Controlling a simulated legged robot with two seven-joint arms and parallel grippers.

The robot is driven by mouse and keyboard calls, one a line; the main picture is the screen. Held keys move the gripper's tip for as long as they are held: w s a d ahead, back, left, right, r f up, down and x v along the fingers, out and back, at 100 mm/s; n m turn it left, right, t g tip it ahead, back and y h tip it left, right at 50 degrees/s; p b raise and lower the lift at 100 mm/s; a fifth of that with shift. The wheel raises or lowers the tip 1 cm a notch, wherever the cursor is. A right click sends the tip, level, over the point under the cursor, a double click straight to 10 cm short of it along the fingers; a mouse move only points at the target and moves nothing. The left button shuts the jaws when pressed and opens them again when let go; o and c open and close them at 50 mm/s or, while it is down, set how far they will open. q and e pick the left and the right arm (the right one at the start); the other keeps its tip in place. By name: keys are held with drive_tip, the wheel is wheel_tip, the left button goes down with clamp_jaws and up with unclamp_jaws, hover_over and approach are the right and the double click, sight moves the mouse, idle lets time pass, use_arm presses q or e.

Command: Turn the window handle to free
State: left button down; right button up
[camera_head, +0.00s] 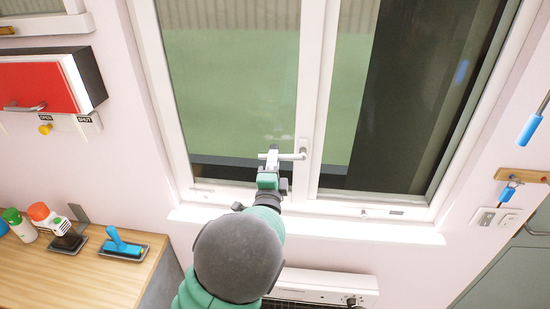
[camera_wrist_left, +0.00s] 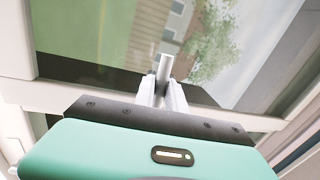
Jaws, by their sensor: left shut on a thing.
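The white window handle (camera_head: 292,156) sits on the middle frame post of the window and its lever points left, roughly level. My left gripper (camera_head: 271,158) reaches up from below and is shut on the lever near its free end. In the left wrist view the lever (camera_wrist_left: 165,68) shows between the two pale fingers of the gripper (camera_wrist_left: 162,92). The window (camera_head: 310,100) has two glass panes in white frames and looks closed. My right gripper is not in view.
A white sill (camera_head: 330,228) runs under the window, with a white heater (camera_head: 325,284) below. A wooden counter (camera_head: 70,275) with bottles and a blue-handled brush (camera_head: 122,243) is at left. A red box (camera_head: 38,87) hangs on the left wall. Blue-handled items hang at right.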

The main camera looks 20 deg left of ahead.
use_arm(q)
drive_tip(key=shift+r+m, duration=0.2)
drive_tip(key=shift+m, duration=0.4)
drive_tip(key=shift+d, duration=0.1)
drive_tip(key=c, duration=1.4)
unclamp_jaws()
drive_tip(key=shift+w, duration=0.1)
drive_tip(key=shift+r, duration=0.1)
